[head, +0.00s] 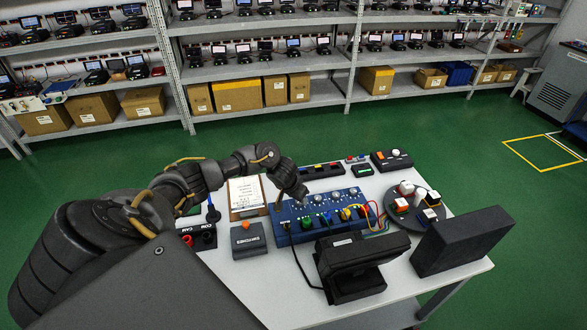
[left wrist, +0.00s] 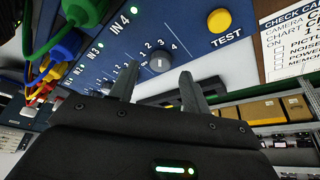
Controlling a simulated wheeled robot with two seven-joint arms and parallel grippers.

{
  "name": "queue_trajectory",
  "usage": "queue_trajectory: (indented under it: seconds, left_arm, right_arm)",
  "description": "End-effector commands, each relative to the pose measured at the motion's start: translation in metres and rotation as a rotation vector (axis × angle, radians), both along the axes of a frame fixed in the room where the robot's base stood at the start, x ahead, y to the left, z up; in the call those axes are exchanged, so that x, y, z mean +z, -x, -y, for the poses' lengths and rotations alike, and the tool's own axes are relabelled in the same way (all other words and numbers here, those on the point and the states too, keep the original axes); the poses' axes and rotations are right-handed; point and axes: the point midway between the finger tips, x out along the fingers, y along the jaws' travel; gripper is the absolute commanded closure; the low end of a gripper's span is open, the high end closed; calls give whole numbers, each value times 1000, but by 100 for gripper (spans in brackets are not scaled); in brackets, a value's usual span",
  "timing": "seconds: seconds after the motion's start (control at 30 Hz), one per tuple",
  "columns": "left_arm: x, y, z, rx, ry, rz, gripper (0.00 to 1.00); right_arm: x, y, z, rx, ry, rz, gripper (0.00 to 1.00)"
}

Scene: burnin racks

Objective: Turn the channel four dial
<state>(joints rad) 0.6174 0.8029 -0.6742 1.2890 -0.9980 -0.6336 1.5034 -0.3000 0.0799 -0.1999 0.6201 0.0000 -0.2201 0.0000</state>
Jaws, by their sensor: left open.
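The blue switcher box (head: 330,214) stands on the white table with a row of small dials and coloured plugs. In the left wrist view, a grey round dial (left wrist: 159,63) with marks 1 to 4 around it sits on the blue panel beside the IN 4 label. My left gripper (head: 301,193) is over the left end of the box, pointing down at it. In the left wrist view, its open fingers (left wrist: 158,80) appear on either side of the dial; I cannot tell whether they touch it. My right gripper is not in view.
A yellow TEST button (left wrist: 219,20) and a check card (left wrist: 290,45) are close to the dial. Coloured cables (left wrist: 48,65) crowd the other side. A black monitor (head: 360,262) and a black box (head: 462,240) stand at the table's front right.

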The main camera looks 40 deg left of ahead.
Motion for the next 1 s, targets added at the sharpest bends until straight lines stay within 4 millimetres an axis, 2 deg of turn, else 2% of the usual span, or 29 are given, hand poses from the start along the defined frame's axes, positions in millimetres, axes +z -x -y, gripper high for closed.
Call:
queue_trajectory:
  seconds: [0.2, 0.4, 0.6, 1.0]
  left_arm:
    - [43, 16, 0, -3, -1, 5, 53]
    - [70, 28, 1, -2, -1, 3, 53]
    - [79, 32, 1, 1, -1, 1, 53]
    - [79, 32, 1, 0, 0, 1, 53]
  right_arm:
    - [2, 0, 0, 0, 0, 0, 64]
    - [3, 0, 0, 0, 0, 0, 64]
    - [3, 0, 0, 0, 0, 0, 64]
    - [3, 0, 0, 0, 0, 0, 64]
